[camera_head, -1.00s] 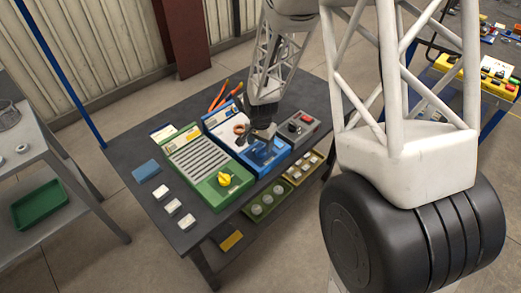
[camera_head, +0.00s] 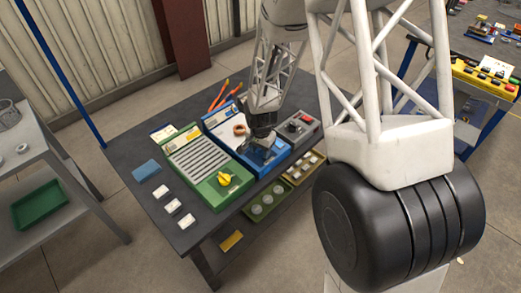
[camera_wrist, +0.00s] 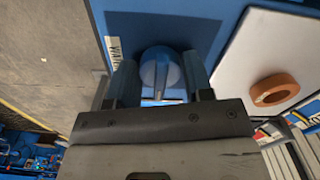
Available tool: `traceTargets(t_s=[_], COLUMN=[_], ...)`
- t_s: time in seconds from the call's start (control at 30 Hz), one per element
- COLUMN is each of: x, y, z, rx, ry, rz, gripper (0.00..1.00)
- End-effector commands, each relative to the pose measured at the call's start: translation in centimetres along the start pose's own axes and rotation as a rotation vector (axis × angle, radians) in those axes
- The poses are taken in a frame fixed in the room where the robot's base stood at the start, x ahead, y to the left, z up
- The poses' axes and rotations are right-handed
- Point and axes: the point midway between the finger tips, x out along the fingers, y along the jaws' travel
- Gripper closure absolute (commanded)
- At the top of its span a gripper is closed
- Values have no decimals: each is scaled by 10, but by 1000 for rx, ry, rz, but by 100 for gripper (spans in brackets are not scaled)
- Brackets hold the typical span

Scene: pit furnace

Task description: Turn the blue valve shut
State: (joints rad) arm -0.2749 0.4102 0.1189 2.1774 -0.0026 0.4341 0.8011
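The blue valve (camera_wrist: 158,70) is a round blue knob with a raised grip bar, seen in the wrist view on the blue panel (camera_wrist: 190,28). My gripper (camera_wrist: 161,76) is over it with its two fingers spread, one on each side of the knob. Whether the fingers touch the knob, I cannot tell. In the head view my gripper (camera_head: 264,143) is low over the front part of the blue panel (camera_head: 218,119) and hides the valve there.
An orange-brown ring (camera_wrist: 274,90) lies on a white plate (camera_wrist: 262,50) on the panel. A green unit with a yellow knob (camera_head: 225,179) stands left; a grey unit (camera_head: 300,127) stands right. White blocks (camera_head: 172,207) lie at the table's front left.

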Motion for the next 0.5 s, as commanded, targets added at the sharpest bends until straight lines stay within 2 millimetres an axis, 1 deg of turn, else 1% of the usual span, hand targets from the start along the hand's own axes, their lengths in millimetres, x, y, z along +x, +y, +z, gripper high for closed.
traceTargets(t_s=[0.03, 0.17, 0.2, 0.5], x=[0, 0, 0, 0], y=[0, 0, 0, 0], z=[0, 0, 0, 0], rx=[0, 0, 0, -29], ry=[0, 0, 0, 0], rz=[0, 0, 0, 0], gripper=[61, 81, 83, 83])
